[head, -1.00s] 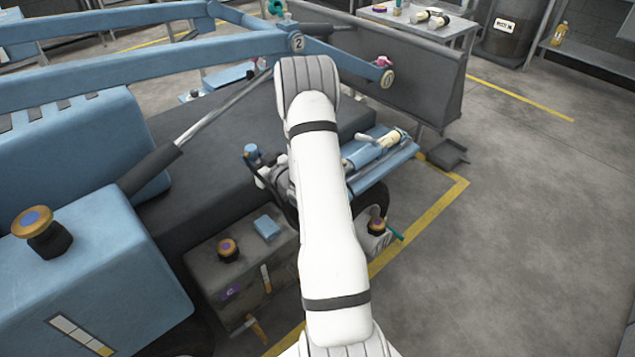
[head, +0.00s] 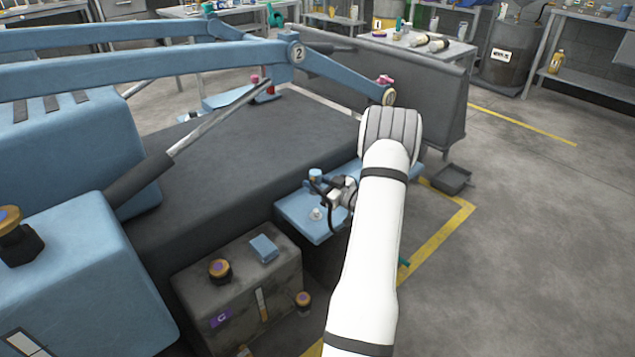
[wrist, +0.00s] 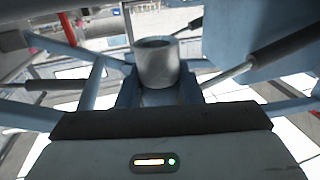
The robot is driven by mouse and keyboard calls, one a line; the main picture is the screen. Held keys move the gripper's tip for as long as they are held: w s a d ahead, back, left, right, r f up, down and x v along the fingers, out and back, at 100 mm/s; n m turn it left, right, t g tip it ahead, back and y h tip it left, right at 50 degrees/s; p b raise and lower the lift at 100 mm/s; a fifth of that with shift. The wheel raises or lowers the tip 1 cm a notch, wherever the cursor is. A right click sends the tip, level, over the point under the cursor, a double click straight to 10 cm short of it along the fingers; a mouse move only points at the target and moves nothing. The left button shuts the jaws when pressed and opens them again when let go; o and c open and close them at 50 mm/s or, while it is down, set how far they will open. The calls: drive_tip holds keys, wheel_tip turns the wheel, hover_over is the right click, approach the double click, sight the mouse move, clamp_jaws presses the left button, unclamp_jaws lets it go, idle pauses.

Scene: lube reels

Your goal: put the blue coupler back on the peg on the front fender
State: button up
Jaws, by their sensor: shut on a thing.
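The blue coupler (head: 316,175) is a short cylinder, held upright in my gripper (head: 322,187). In the wrist view the coupler (wrist: 157,62) stands between the two jaws (wrist: 158,92), its round open end showing. The front fender (head: 290,213) is a flat blue ledge beside the dark deck. A small pale peg (head: 317,213) stands on the fender, just below the gripper in the head view. The coupler is apart from the peg and appears above the fender. My arm hides the fender's right part.
A dark box (head: 235,285) with a blue block (head: 264,247) and an orange-rimmed knob (head: 219,269) sits in front of the fender. The dark deck (head: 220,160) lies left. A black tray (head: 451,178) is on the floor. Open floor lies right.

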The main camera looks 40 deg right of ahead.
sight(317, 210)
drive_tip(key=shift+s, duration=0.1)
drive_tip(key=shift+f+b, duration=3.45)
drive_tip(key=shift+f, duration=1.35)
drive_tip(key=o, duration=1.2)
drive_tip(key=shift+o, duration=0.2)
drive_tip(key=p+v, duration=0.1)
drive_tip(key=v, duration=0.5)
drive_tip(key=shift+s+d+r+p, duration=0.15)
drive_tip(key=shift+s+p, duration=0.1)
drive_tip(key=shift+p, duration=0.05)
drive_tip(key=shift+s+d, duration=0.15)
drive_tip(key=shift+s, duration=0.45)
drive_tip(key=shift+s, duration=0.1)
